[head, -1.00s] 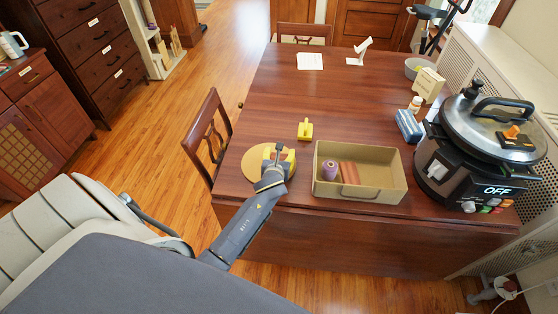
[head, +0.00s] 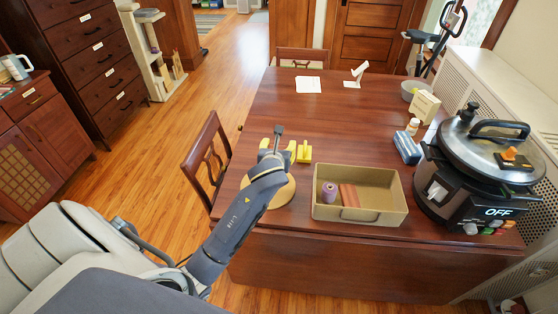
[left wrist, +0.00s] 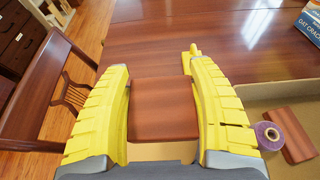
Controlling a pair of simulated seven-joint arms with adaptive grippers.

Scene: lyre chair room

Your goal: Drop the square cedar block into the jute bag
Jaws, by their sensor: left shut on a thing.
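My left gripper (head: 279,148) has yellow fingers and is above the round tan board near the table's left side. In the left wrist view its fingers (left wrist: 163,110) are shut on a reddish-brown square block (left wrist: 165,108), which looks like the cedar block. In the head view the block is hidden by my gripper and wrist. My right gripper is not in view.
The round tan board (head: 281,194) lies below my left arm. A small yellow object (head: 304,152) stands just right of the gripper. A blue box (head: 407,148) and a large cooker (head: 470,175) are farther right. The table's middle is clear.

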